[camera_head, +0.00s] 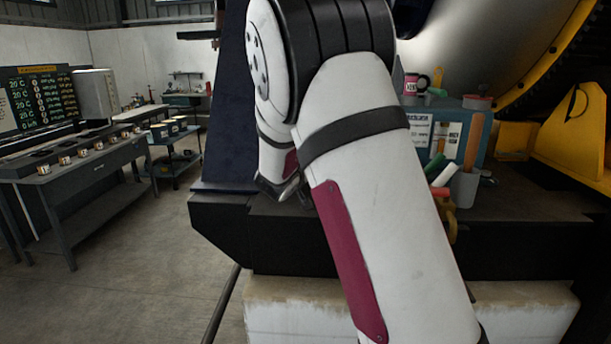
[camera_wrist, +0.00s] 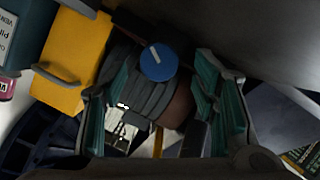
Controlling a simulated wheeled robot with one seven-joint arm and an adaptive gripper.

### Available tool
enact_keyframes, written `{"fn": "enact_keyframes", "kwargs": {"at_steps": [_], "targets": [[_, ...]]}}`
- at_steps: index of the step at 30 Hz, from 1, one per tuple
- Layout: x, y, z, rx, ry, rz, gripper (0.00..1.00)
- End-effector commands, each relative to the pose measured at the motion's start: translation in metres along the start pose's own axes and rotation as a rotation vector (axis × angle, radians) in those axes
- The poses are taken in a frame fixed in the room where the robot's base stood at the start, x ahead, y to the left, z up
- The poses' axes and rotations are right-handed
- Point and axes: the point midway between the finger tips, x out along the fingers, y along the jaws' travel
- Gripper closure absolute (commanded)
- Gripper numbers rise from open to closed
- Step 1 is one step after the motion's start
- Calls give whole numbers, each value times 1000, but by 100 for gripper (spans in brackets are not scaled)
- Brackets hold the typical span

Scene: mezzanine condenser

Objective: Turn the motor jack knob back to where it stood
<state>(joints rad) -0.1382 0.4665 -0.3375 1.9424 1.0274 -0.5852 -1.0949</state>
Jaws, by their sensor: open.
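A round blue knob (camera_wrist: 158,62) with a short white pointer line shows in the wrist view, on top of a dark ribbed cylindrical body (camera_wrist: 150,93). I take it for the motor jack knob. The line points up and slightly left in the picture. My gripper (camera_wrist: 166,75) is open, with its green-padded fingers to the left and right of the knob. Neither finger visibly touches the knob, and nothing is held. In the head view my gripper (camera_head: 277,188) shows only partly at the dark ledge, and my arm hides the knob.
A yellow block (camera_wrist: 72,60) sits left of the ribbed body. In the head view, a blue-grey box (camera_head: 472,118) with a mug (camera_head: 411,84) on it and a cup of tools (camera_head: 464,188) stand right of my arm. A workbench (camera_head: 75,170) stands left, with open floor before it.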

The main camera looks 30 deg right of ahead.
Motion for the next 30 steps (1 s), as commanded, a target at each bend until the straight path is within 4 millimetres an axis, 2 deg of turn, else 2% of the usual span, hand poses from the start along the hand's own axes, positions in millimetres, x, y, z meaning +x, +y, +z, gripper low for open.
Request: {"fn": "enact_keyframes", "kwargs": {"at_steps": [3,9,20,26,30], "targets": [[20,0,1,-2,-1,1,46],[38,0,0,0,0,-1,46],[41,0,0,0,0,-1,46],[41,0,0,0,0,-1,92],[41,0,0,0,0,-2,94]]}}
